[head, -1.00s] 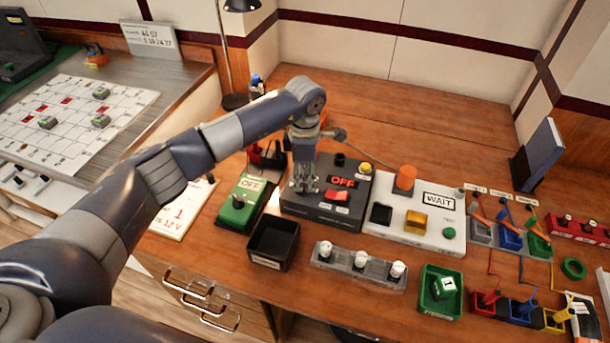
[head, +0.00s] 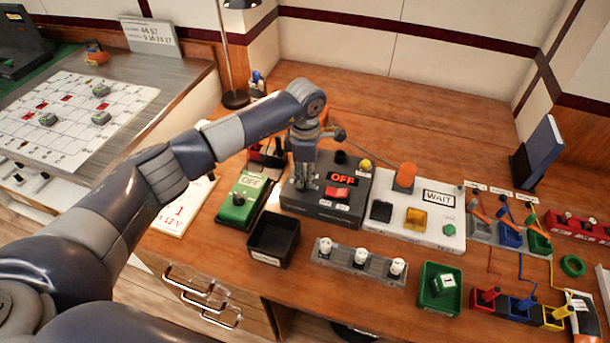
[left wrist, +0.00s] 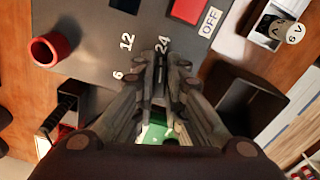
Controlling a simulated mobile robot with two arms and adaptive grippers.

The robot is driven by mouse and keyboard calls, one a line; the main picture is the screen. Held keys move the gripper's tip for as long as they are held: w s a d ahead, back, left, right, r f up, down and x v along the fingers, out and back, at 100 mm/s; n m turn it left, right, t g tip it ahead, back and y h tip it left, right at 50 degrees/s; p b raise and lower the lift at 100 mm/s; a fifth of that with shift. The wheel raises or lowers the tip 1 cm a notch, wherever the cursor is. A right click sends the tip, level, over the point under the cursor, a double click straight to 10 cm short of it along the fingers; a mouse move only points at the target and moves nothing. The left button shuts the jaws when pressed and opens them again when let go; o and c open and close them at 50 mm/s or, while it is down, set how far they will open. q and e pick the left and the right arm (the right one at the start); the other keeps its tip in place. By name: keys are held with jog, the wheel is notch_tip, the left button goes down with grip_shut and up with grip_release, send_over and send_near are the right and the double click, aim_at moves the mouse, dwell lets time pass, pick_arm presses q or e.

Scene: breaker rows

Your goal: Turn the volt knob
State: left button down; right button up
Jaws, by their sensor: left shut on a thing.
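The volt knob is hidden between my left fingertips. My left gripper (head: 306,190) comes down on the left part of this box and is shut on the knob. In the left wrist view the fingers (left wrist: 161,62) meet beside the printed 24 (left wrist: 162,45), with 12 (left wrist: 127,41) and 6 (left wrist: 118,75) to the left. The red switch (left wrist: 187,10) and OFF label (left wrist: 210,21) lie above right. My right gripper is not in view.
A black open bin (head: 273,252) and a grey strip of white knobs (head: 340,262) are in front. A white WAIT panel (head: 437,222) stands right.

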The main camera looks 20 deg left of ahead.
pick_arm(q)
jog(key=shift+w+n+b, duration=0.1)
jog(key=shift+n+b, duration=0.35)
jog(key=shift+n, duration=0.35)
jog(key=n+b, duration=0.1)
jog(key=n, duration=0.1)
jog(key=shift+w+a+n, duration=0.1)
jog(key=shift+n, duration=0.2)
jog(key=n+b, duration=0.1)
jog(key=n, duration=0.4)
jog(key=shift+w+a, duration=0.1)
jog(key=c, duration=1.7)
grip_release()
jog(key=shift+o, duration=0.2)
jog(key=shift+r, duration=0.15)
notch_tip(320, 180, up, 12)
